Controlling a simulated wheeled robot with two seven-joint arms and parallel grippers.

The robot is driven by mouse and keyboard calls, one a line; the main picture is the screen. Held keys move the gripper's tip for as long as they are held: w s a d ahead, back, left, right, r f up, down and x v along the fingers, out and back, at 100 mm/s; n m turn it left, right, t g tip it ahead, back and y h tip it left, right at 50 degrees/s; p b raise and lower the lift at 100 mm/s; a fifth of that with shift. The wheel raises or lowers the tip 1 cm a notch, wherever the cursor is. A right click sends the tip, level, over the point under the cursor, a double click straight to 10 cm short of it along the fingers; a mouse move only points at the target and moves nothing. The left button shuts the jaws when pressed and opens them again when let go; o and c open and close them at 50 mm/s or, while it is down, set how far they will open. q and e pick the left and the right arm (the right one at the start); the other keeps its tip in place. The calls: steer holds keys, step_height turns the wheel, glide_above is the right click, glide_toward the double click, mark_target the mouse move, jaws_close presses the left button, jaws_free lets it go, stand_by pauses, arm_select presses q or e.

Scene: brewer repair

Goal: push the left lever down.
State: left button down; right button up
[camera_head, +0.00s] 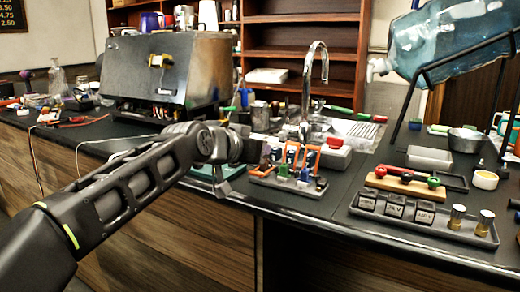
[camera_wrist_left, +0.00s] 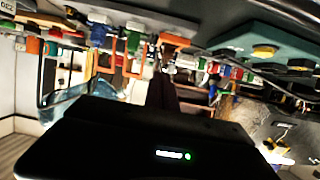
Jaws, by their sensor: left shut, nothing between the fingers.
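A grey tray (camera_head: 285,187) on the dark counter bears a row of upright orange levers (camera_head: 291,155) with blue, green and white parts among them. I cannot tell for certain which one the task calls the left lever. My left gripper (camera_head: 262,152) is at the left end of this row, seen nearly end-on, and appears shut and empty. Whether it touches a lever cannot be told. In the left wrist view, the dark closed fingers (camera_wrist_left: 162,85) point toward the row, and orange levers (camera_wrist_left: 133,58) show to their left. My right gripper is not in view.
The steel brewer (camera_head: 165,68) stands behind my left arm. A tap (camera_head: 315,75) rises behind the lever tray. To the right are a tray of dark blocks (camera_head: 395,208), a wooden strip with knobs (camera_head: 404,186) and a tilted water bottle (camera_head: 445,38) on a stand.

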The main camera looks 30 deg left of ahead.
mark_target(256, 173)
arm_select(q)
steer(key=shift+r, duration=0.1)
